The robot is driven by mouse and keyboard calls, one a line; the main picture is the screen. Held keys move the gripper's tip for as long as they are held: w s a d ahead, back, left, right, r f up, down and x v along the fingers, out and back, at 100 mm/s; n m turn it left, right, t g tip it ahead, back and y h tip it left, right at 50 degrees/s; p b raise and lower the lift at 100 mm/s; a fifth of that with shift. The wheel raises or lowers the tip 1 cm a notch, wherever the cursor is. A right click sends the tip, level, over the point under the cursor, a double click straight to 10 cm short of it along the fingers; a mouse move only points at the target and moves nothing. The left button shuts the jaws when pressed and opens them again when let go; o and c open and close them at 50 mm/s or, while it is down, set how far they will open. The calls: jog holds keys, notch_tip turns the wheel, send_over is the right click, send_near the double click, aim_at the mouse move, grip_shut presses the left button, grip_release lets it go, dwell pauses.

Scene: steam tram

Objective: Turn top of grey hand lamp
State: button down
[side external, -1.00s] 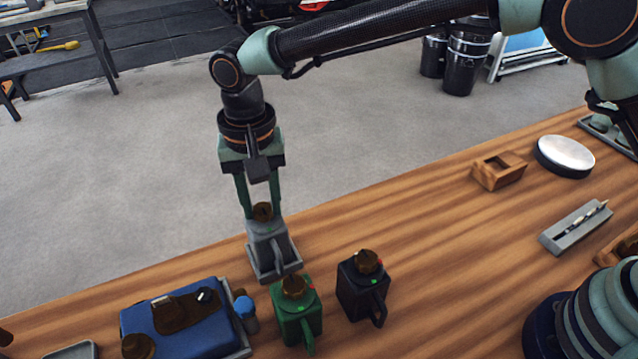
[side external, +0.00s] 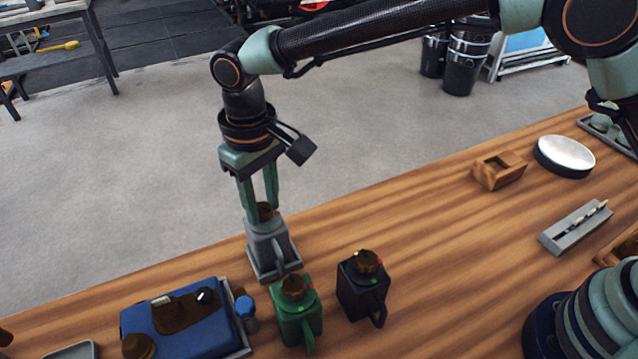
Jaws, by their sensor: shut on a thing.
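The grey hand lamp (side external: 268,243) stands upright on a grey base at the far edge of the wooden bench. Its brown round top (side external: 264,211) sits between the fingers of my gripper (side external: 262,212). My gripper points straight down and is shut on that top. Small coloured marks show beside the top, a red one at its right. The lamp's handle faces the camera. The far side of the top is hidden by the fingers.
A green hand lamp (side external: 297,317) stands close in front of the grey one, and a black hand lamp (side external: 362,290) stands to the right. A blue case (side external: 180,327) lies at the left. The bench right of the lamps is clear up to a wooden block (side external: 498,171).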

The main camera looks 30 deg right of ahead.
aim_at(263, 208)
jog(key=shift+r+n, duration=0.1)
jog(key=shift+n, duration=0.7)
jog(key=c, duration=0.5)
grip_release()
notch_tip(263, 208, up, 12)
